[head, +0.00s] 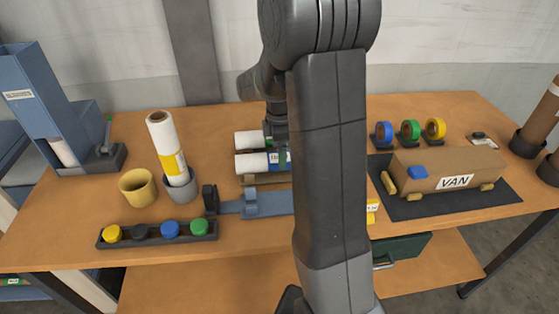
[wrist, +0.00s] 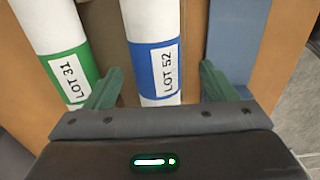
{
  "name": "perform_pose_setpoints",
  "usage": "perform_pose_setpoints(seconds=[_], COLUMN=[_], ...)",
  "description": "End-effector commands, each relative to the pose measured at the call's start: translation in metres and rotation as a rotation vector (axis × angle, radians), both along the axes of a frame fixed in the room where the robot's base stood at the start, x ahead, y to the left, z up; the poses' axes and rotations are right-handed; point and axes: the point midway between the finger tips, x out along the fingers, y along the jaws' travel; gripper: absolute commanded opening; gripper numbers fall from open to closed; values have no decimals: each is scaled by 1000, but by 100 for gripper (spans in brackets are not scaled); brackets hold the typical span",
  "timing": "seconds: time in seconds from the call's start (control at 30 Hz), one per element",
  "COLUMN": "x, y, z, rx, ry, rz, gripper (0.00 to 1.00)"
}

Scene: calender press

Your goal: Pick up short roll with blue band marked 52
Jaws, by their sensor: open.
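The short roll with the blue band (wrist: 153,52) is white, and its label reads LOT 52 in the wrist view. It lies on its side, between the two green fingers of my gripper (wrist: 158,90). The fingers are open, one on each side of the roll, with a gap at the right finger. I cannot tell if the left finger touches it.
A roll with a green band marked LOT 31 (wrist: 50,35) lies close to the left finger. A blue-grey bar (wrist: 237,40) runs near the right finger. A grey cup with a yellow-banded roll (head: 166,140) and a yellow cup (head: 138,188) stand left.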

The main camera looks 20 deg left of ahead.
Motion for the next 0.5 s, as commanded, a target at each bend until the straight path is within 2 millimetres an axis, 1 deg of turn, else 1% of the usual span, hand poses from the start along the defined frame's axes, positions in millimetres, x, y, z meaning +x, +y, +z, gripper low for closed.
perform_pose_setpoints(seconds=[0.03,0.23,0.33,0.5], x=[0,2,2,3], y=[1,3,3,3], z=[-7,-34,-41,-42], rx=[-3,-3,-1,0], ry=[3,3,2,0], rz=[0,0,0,0], gripper=[78,78,78,78])
